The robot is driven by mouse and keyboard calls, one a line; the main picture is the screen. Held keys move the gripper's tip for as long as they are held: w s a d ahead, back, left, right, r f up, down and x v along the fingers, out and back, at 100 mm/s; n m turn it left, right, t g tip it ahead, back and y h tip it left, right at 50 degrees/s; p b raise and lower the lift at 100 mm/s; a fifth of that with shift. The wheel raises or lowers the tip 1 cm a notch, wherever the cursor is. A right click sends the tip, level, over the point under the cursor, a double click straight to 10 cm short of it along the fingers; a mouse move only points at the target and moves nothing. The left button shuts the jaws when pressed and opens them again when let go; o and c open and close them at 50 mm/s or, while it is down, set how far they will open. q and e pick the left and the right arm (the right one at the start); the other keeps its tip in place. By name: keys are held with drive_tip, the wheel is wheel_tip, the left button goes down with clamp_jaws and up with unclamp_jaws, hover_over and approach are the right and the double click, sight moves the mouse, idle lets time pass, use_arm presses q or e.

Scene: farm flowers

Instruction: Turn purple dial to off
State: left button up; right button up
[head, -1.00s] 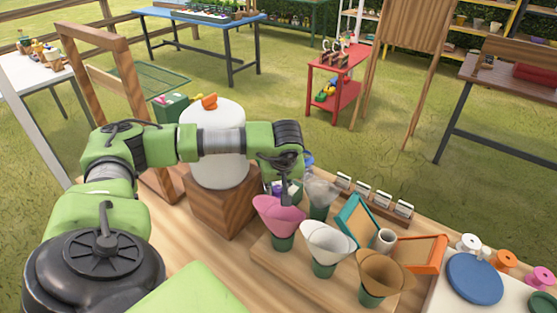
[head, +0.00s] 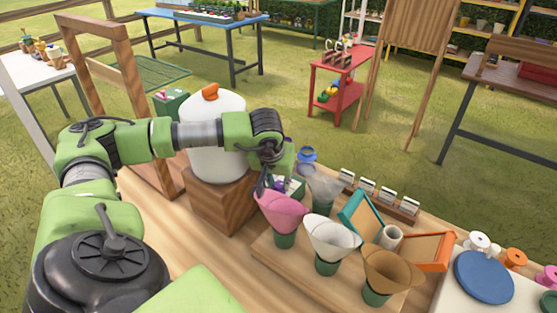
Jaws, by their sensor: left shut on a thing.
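My left arm reaches in from the left, past the white dispenser with an orange knob. Its gripper (head: 262,186) points down just behind the pink paper cone, beside a small white and green box (head: 292,186). A small purple part (head: 279,184), which looks like the purple dial, shows at the fingertips. The gripper is shut on it, though the fingers hide much of the contact. The dial's setting is too small to read. My right gripper is out of view.
Pink (head: 282,212), white (head: 331,238) and brown (head: 386,268) paper cones stand close in front on a wooden board. A clear cone (head: 324,186) and a blue object (head: 306,155) are to the right. The white dispenser (head: 214,140) on its wooden block (head: 222,203) stands left.

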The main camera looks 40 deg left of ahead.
use_arm(q)
drive_tip(key=o, duration=1.1)
drive_tip(key=shift+o, duration=0.2)
drive_tip(key=v, duration=0.8)
drive_tip(key=shift+w, duration=0.1)
